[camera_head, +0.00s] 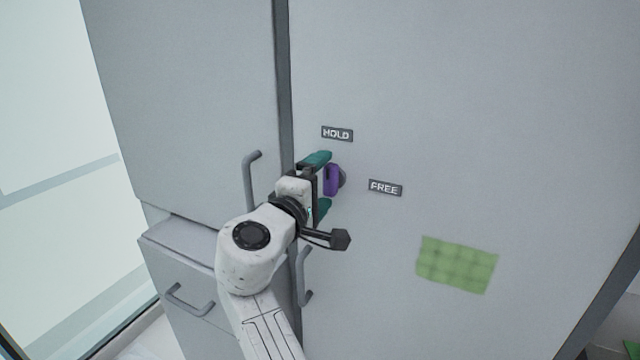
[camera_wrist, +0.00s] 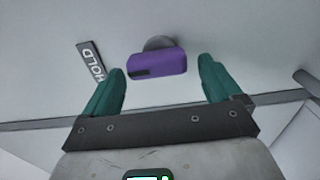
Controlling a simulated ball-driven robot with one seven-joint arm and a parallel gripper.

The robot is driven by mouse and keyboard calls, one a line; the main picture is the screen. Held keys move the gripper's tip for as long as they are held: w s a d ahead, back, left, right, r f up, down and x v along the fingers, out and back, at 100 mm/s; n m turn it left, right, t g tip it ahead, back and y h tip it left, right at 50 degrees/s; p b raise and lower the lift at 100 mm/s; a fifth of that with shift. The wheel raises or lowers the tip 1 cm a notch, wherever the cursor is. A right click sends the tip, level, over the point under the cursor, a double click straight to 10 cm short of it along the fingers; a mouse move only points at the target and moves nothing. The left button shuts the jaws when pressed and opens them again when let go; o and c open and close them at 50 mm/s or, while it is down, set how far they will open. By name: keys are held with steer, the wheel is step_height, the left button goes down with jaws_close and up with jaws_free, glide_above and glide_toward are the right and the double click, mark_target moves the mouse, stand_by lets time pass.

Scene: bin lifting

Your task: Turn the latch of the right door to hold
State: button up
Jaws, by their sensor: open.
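The right door (camera_head: 540,110) is a large flat grey panel. Its latch (camera_head: 332,180) has a purple bar on a dark round base and stands roughly upright in the head view. A HOLD label (camera_head: 337,134) is above the latch, and a FREE label (camera_head: 386,187) is to its right. My gripper (camera_head: 321,184) is open, with one teal finger above the latch and one below. In the wrist view, the purple latch (camera_wrist: 157,65) lies crosswise between the open fingertips (camera_wrist: 162,67), apart from both. The HOLD label (camera_wrist: 91,61) is beyond the left finger.
A grey left door (camera_head: 190,90) with a bar handle (camera_head: 250,180) is beside the dark seam. Another handle (camera_head: 304,278) is below my gripper. A drawer (camera_head: 180,265) is at lower left. A green patch (camera_head: 456,264) is on the right door.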

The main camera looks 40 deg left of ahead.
steer(key=b+v, duration=0.2)
steer(key=v, duration=0.8)
steer(key=shift+s, duration=0.4)
